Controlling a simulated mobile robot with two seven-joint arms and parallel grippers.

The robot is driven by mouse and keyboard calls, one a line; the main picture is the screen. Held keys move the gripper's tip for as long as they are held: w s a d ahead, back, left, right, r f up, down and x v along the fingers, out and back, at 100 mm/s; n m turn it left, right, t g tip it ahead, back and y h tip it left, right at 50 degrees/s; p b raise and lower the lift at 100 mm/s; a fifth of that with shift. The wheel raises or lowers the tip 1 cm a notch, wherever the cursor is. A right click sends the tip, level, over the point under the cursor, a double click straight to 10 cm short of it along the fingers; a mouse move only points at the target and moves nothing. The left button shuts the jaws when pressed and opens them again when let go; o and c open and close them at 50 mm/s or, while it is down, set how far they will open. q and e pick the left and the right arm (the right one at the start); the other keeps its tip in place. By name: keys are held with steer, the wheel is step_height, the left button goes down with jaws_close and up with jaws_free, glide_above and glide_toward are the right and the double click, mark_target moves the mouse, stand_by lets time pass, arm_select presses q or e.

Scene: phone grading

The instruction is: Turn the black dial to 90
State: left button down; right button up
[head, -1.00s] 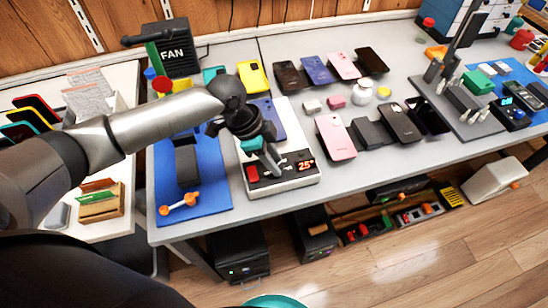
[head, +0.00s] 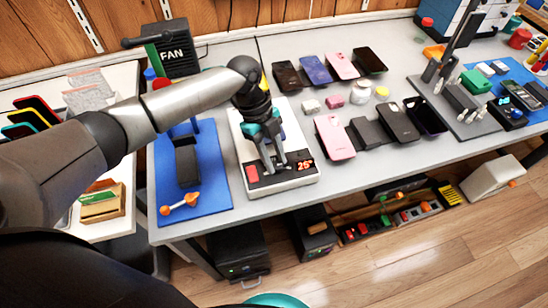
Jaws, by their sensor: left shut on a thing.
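A white heating station (head: 299,140) stands at the front of the grey table. Its dark front panel carries a red switch (head: 252,174) on the left and a red display (head: 304,164) reading 25° on the right. My left gripper (head: 275,167) comes down from above, with its fingers at the panel between switch and display. It is shut on the black dial, which the fingers almost wholly hide. Any pointer on the dial cannot be made out. My right gripper is not in view.
A blue mat (head: 215,180) with a black stand and an orange-ended tool (head: 180,203) lies left of the station. Several phones lie to its right, the nearest a pink one (head: 334,138). A FAN box (head: 174,53) stands behind.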

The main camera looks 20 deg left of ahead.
arm_select(q)
steer(key=shift+m, duration=0.5)
steer(key=c, duration=0.6)
jaws_free()
steer(key=v, duration=0.5)
steer(key=p+v, duration=0.1)
steer(key=v, duration=0.4)
steer(key=p+v, duration=0.1)
steer(key=v, duration=0.4)
steer(key=shift+w+d+r, duration=0.1)
steer(key=shift+w, duration=0.15)
